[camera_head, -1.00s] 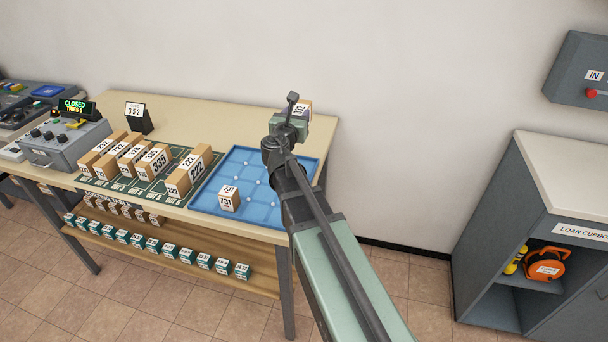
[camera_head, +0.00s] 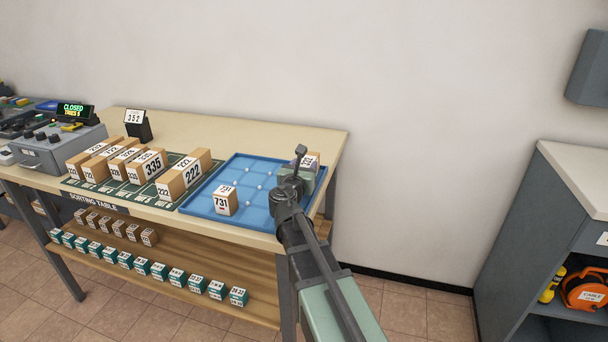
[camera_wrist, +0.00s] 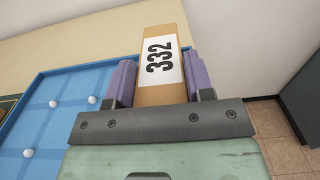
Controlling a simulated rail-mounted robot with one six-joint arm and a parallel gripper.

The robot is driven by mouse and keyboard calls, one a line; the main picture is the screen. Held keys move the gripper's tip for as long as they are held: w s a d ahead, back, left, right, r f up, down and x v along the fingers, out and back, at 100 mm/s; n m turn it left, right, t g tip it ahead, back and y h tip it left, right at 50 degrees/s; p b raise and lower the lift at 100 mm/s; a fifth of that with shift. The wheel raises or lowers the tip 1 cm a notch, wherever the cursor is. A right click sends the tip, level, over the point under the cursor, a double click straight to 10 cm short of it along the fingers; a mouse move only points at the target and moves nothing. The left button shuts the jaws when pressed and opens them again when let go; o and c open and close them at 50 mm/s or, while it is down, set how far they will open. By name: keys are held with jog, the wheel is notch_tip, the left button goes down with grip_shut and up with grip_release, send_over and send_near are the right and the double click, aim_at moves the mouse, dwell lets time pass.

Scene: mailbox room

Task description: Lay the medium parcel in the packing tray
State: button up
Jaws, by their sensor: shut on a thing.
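The medium parcel appears to be the brown box labelled 332 (camera_wrist: 160,65), held between the two purple pads of my gripper (camera_wrist: 155,82) in the wrist view. In the head view my gripper (camera_head: 308,168) is over the back right part of the blue packing tray (camera_head: 245,178), and my arm hides most of the parcel. Whether the parcel touches the tray cannot be told. A small box labelled 731 (camera_head: 225,201) stands in the tray's front left part. Several white balls or knobs dot the tray floor.
Several brown parcels, including 222 (camera_head: 184,175) and 335 (camera_head: 147,167), stand on the green mat left of the tray. A grey console (camera_head: 58,146) and a 352 sign (camera_head: 137,125) are farther left. A wall rises behind the table. A cupboard (camera_head: 545,230) stands at right.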

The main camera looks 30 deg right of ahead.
jog(key=shift+f, duration=0.2)
jog(key=o, duration=1.1)
jog(key=shift+r, duration=0.1)
jog(key=shift+c, duration=0.2)
jog(key=shift+r, duration=0.35)
jog(key=v, duration=1.2)
jog(key=shift+f, duration=0.15)
